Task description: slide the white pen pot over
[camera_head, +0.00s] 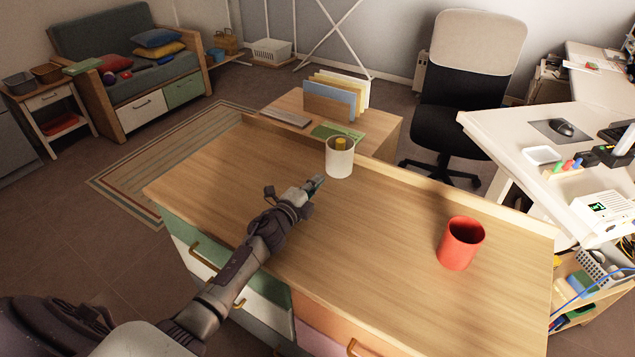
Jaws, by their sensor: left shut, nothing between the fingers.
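The white pen pot (339,160) stands upright near the back edge of the wooden cabinet top (385,224). Something yellow (340,143) shows inside its mouth. My left gripper (318,183) is shut and empty. It is just in front of the pot and slightly to its left in the picture, with its tips pointing towards the pot's lower side. I cannot tell whether the tips touch the pot. My right gripper is not in view.
A red pot (460,243) stands on the same top at the right. A raised lip (480,205) runs along the back edge. The top between the two pots is clear. Behind it, a low table holds a file rack (335,100).

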